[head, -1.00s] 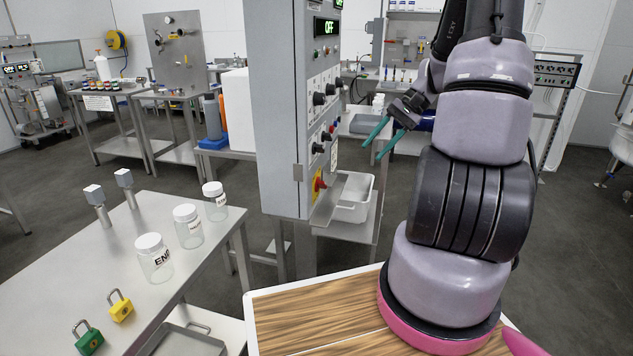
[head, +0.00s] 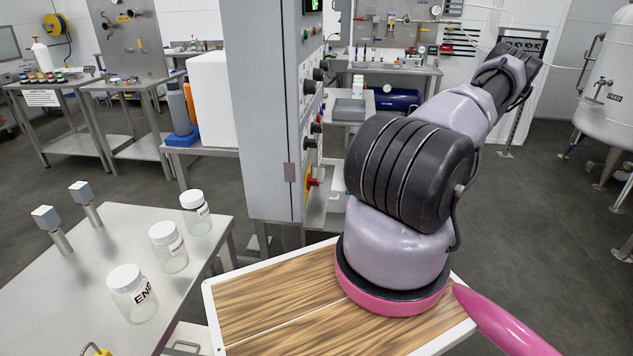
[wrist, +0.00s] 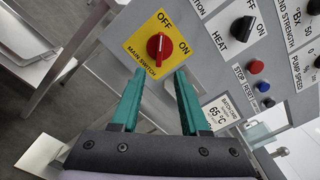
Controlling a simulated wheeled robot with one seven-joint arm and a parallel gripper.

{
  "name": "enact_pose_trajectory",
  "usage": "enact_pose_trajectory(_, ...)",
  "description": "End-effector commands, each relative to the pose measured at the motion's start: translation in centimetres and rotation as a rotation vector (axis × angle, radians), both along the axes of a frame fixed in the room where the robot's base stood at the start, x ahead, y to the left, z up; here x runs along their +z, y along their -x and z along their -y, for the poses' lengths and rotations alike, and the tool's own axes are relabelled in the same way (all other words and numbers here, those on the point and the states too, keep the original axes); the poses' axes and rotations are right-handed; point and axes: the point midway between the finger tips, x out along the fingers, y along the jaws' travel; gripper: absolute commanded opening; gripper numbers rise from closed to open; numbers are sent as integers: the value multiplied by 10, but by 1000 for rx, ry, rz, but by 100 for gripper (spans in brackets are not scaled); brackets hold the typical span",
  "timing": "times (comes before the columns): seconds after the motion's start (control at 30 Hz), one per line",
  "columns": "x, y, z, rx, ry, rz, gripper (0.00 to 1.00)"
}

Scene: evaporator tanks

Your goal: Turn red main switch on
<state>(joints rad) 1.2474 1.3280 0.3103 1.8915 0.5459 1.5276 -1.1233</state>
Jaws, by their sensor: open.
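The red main switch (wrist: 159,47) is a round knob on a yellow plate (wrist: 136,42) marked MAIN SWITCH, OFF and ON. Its light pointer mark faces the OFF label. The knob also shows side-on in the head view (head: 312,182), low on the grey cabinet's panel. My gripper (wrist: 158,76) is open in the wrist view, its two teal fingers pointing at the plate. The fingertips lie just below the knob in the picture, one to each side, with nothing between them. In the head view my gripper is not visible.
The grey control cabinet (head: 262,110) carries more knobs and buttons, including the HEAT knob (wrist: 242,29). A steel table (head: 100,255) with several lidded jars stands left of it. A large steel tank (head: 610,90) is at the right. Open floor (head: 540,220) lies between.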

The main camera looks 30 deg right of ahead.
Motion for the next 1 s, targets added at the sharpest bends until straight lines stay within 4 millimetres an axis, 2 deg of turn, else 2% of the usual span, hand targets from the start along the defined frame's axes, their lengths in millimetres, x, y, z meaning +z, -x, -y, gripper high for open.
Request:
enact_pose_trajectory(0.53, 0, -50, -76, 6, 1, -1, 45)
enact_pose_trajectory(0.7, 1, -57, -86, 4, 1, -2, 45)
enact_pose_trajectory(1.0, 0, -58, -87, 4, 2, -1, 45)
